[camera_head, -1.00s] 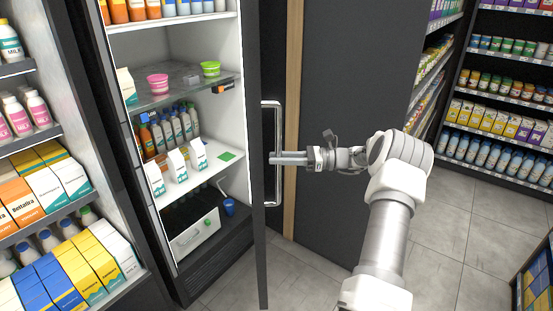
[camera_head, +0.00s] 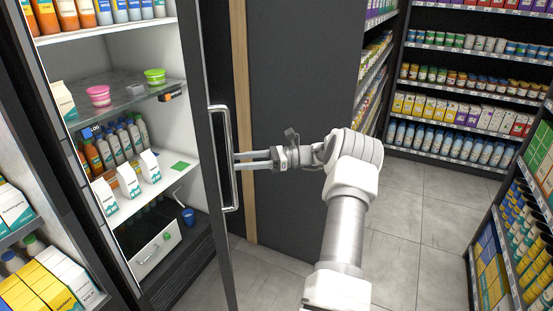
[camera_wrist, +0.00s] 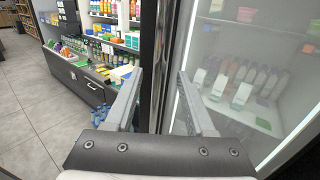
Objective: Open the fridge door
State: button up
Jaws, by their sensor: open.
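The fridge door (camera_head: 221,240) stands swung open and shows almost edge-on in the head view. Its vertical bar handle (camera_head: 231,190) is on the right, outer face. My gripper (camera_head: 237,160) is open and empty beside the bar, its fingertips at or just short of it. I cannot tell whether they touch. In the wrist view the spread fingers (camera_wrist: 160,75) point at the door's dark edge, with the hazy door glass (camera_wrist: 240,60) on the right. The fridge interior (camera_head: 110,60) holds pots, bottles and cartons.
A dark wall panel (camera_head: 290,110) stands right of the door. Stocked shelves (camera_head: 470,95) line the back right, and another stocked rack (camera_head: 520,230) is at the right edge. The tiled floor (camera_head: 410,230) between them is clear. A shelf of cartons (camera_head: 40,285) is at lower left.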

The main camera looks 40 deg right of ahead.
jog(key=b+v, duration=0.1)
jog(key=v, duration=1.3)
